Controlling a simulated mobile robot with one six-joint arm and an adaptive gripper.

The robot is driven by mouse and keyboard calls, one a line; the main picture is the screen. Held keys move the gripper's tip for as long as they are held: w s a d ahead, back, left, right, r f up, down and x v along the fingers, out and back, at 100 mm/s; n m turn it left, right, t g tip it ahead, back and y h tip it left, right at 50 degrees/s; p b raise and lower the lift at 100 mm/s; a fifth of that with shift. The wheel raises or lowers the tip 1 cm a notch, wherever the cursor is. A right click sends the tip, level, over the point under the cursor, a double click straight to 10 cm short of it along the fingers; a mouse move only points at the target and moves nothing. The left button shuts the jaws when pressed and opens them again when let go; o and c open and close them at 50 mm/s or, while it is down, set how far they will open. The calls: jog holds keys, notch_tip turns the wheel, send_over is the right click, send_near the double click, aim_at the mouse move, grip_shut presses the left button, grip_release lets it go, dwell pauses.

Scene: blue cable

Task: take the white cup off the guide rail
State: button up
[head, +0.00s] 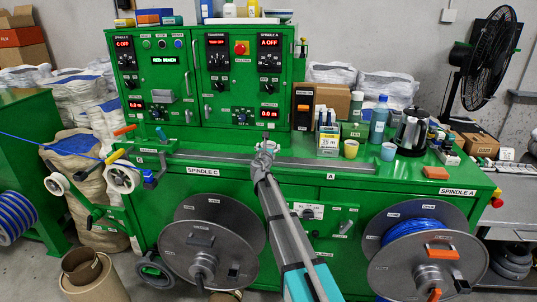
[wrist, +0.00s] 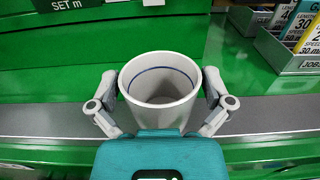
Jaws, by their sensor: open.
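The white cup (wrist: 160,92) stands upright on the grey guide rail (wrist: 262,112) in the wrist view, its open mouth with a thin blue line inside facing the camera. My gripper (wrist: 160,80) is open, with one finger on each side of the cup. Whether the fingertips touch the wall is hard to tell. The teal gripper body hides the lower front of the cup. In the head view my gripper (head: 265,152) is over the middle of the guide rail (head: 325,165), and the cup is hardly distinguishable there.
A yellow cup (head: 351,149), a light blue cup (head: 388,151) and a kettle (head: 412,132) stand right of my gripper. A card box (wrist: 285,45) is close on the right in the wrist view. The green control cabinet (head: 200,80) rises behind the rail.

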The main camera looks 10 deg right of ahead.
jog(key=c, duration=0.9)
jog(key=shift+r, duration=0.1)
jog(key=shift+r+p, duration=0.95)
jog(key=shift+p, duration=0.1)
jog(key=s+r+p, duration=0.3)
jog(key=s, duration=0.1)
jog(key=s+r+p, duration=0.4)
jog(key=s, duration=0.1)
jog(key=s+r+p, duration=0.4)
jog(key=s, duration=0.1)
jog(key=shift+d, duration=0.2)
